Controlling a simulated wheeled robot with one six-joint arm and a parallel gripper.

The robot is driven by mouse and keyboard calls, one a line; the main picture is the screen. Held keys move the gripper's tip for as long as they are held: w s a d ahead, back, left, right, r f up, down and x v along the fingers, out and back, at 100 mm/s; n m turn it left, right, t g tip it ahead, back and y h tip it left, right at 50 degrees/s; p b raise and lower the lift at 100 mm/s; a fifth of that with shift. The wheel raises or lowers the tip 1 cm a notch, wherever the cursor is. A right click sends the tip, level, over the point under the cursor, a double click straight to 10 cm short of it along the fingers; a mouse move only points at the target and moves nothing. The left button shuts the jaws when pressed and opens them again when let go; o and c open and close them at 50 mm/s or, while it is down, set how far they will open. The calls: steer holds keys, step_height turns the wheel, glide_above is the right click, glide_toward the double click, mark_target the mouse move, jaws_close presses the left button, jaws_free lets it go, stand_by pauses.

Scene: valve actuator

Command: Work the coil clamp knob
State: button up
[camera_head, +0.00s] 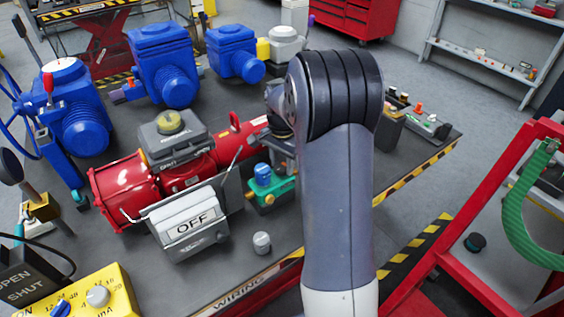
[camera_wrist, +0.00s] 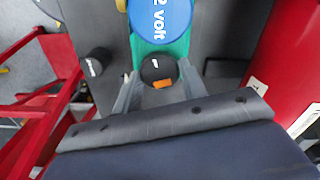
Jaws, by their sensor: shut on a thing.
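The coil unit shows in the wrist view as a teal-green body (camera_wrist: 150,50) with a round blue cap (camera_wrist: 160,17) lettered "2 volt", its first part cut off by the frame. Just below the cap is a black round knob (camera_wrist: 158,68) with an orange mark. My gripper (camera_wrist: 158,78) has one grey finger on each side of this knob and is shut on it. In the head view, the green unit (camera_head: 270,190) with its blue cap (camera_head: 262,172) sits on the bench. There my arm covers the area to its right, and the knob cannot be made out.
A red actuator (camera_head: 125,190) and an "OFF" box (camera_head: 190,222) stand left of the green unit. A small grey cylinder (camera_head: 261,242) stands in front. Blue actuators (camera_head: 160,65) are behind. A red frame (camera_head: 480,215) is to the right, beyond the bench's striped edge (camera_head: 415,172).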

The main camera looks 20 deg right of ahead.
mark_target(282, 166)
steer(key=shift+m, duration=0.6)
steer(key=o, duration=1)
step_height(282, 166, up, 11)
steer(key=shift+f+b, duration=0.1)
steer(key=shift+b, duration=0.35)
steer(key=shift+f, duration=0.1)
step_height(282, 166, down, 11)
steer(key=shift+r+p, duration=0.15)
steer(key=shift+p, duration=0.3)
